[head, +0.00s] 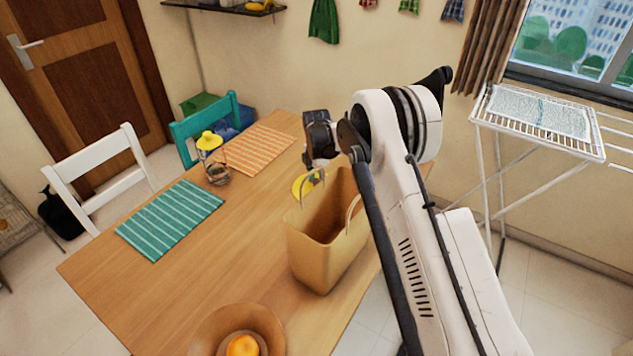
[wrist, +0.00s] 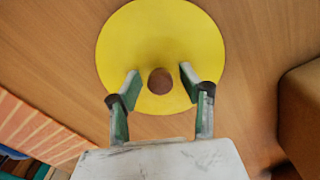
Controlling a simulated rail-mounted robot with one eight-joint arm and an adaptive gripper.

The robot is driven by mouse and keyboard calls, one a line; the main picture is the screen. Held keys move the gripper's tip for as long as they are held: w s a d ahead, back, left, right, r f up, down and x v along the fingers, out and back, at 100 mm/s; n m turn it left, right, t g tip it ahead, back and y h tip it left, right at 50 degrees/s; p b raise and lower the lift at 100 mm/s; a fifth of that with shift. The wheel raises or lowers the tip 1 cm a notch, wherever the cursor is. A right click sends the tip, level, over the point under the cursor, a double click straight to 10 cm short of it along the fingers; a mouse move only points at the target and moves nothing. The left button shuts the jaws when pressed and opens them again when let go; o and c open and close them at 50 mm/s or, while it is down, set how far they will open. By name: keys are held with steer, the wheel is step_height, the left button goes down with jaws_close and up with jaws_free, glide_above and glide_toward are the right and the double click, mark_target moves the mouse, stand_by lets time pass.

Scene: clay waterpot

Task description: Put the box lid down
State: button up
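A round yellow lid (wrist: 160,35) with a brown knob (wrist: 160,82) lies below my gripper (wrist: 161,76) in the wrist view. The two green-padded fingers are apart, one on each side of the knob, with a gap on both sides. In the head view, the yellow lid (head: 300,187) shows partly behind the fingers of my gripper (head: 313,177), just left of a tan bin. It appears to lie flat at the wooden table (head: 190,270); I cannot tell if anything is under it. No separate box that it fits is clear.
The tall tan bin (head: 318,245) with a handle stands close to the right of the lid. A glass jar with a yellow top (head: 212,143) stands farther left. A bowl (head: 205,335) holding an orange (head: 243,346) is at the front. The table's middle is clear.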

step_height(320, 180, up, 12)
step_height(320, 180, up, 15)
steer(key=m+t, duration=0.2)
steer(key=m, duration=0.4)
glide_above(316, 180)
steer(key=s+d, duration=0.7)
steer(key=d, duration=0.1)
steer(key=s+d+r+m+t, duration=0.1)
steer(key=s+d+r+m, duration=0.55)
steer(key=s+r, duration=0.4)
steer(key=s+d+f+m+t, duration=0.1)
steer(key=s+d+m, duration=0.2)
steer(key=s, duration=0.6)
steer(key=s+d+f+m+t, duration=0.1)
steer(key=s+m, duration=0.4)
steer(key=s, duration=0.5)
steer(key=s+d+f+m+t, duration=0.2)
steer(key=s+d+f+m, duration=0.1)
steer(key=s, duration=0.7)
steer(key=d+m, duration=0.1)
steer(key=d, duration=0.1)
steer(key=shift+d, duration=0.3)
